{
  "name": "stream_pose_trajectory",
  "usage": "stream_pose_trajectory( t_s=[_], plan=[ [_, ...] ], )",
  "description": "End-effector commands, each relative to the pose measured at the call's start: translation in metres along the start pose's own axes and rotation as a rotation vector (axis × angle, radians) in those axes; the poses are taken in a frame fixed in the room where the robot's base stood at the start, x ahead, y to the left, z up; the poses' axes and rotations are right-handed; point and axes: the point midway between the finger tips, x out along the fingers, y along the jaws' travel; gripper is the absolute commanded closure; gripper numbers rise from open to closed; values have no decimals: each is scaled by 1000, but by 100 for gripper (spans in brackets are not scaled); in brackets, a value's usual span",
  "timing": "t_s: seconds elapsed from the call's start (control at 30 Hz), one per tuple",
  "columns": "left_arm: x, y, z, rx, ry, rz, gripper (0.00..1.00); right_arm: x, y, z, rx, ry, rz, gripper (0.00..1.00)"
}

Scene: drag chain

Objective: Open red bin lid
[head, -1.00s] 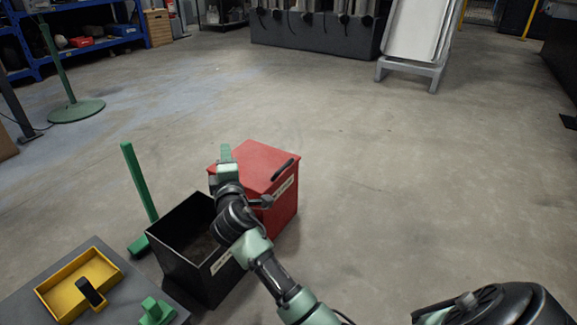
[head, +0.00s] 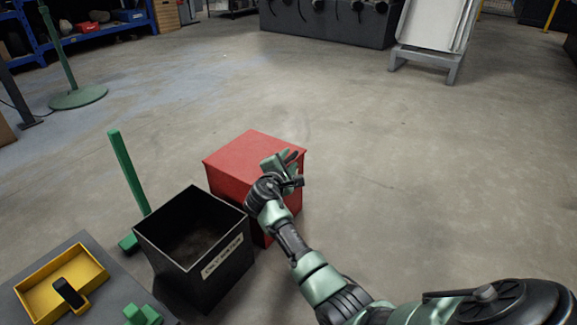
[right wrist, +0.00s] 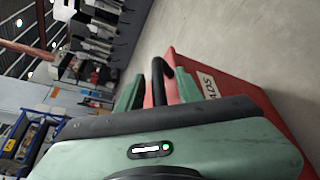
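The red bin (head: 228,187) stands on the floor behind the black bin, and its red lid (head: 250,150) lies flat and closed. My right gripper (head: 285,163) is at the lid's right edge, over the dark handle, and hides most of it. In the right wrist view the black curved handle (right wrist: 160,75) shows between the two green fingers of my right gripper (right wrist: 158,92). The fingers are apart, with gaps beside the handle. The red bin's side with a white label (right wrist: 207,86) is on the right there. My left gripper is not in view.
An open black bin (head: 205,275) stands directly in front of the red bin. A green post (head: 128,175) stands to its left. A grey surface with a yellow tray (head: 45,297) is at the lower left.

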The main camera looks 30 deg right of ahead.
Motion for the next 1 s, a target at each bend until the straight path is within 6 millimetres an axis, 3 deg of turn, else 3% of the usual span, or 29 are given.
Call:
stream_pose_trajectory(
  t_s=[0.3, 0.43, 0.47, 1.0],
  plan=[
    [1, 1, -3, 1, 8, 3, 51, 4, 1, 0, 1, 0, 1, 64],
    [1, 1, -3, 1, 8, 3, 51, 4, 1, 0, 1, 1, 1, 97],
    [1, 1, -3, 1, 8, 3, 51, 4, 1, 0, 1, 1, 1, 100],
    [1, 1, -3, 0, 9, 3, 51, 4, 1, 0, 1, 1, 0, 100]
  ],
)
